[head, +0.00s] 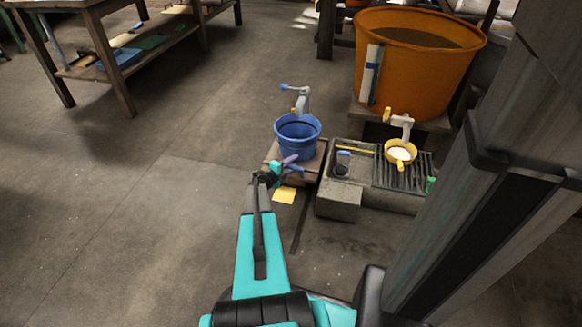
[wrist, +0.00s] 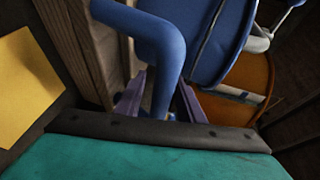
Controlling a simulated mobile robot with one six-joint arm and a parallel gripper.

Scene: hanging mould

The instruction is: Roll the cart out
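The cart is a low wooden platform (head: 314,165) at the centre of the head view, carrying a blue bucket (head: 297,141). A blue bent handle (wrist: 168,45) rises beside wood in the wrist view. My gripper (head: 293,164) reaches the cart's near side, just below the bucket. Its two purple fingers (wrist: 160,95) stand on either side of the handle's lower part. I cannot tell whether they press on it. The handle's lower end and the cart's underside are hidden.
A large orange tub (head: 415,75) with a tap stands behind right. A grey drain tray (head: 360,175) on a block, with a yellow cup (head: 400,157), is close to the cart's right. A yellow sheet (head: 285,195) lies in front. Floor to the left is clear up to a workbench (head: 150,50).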

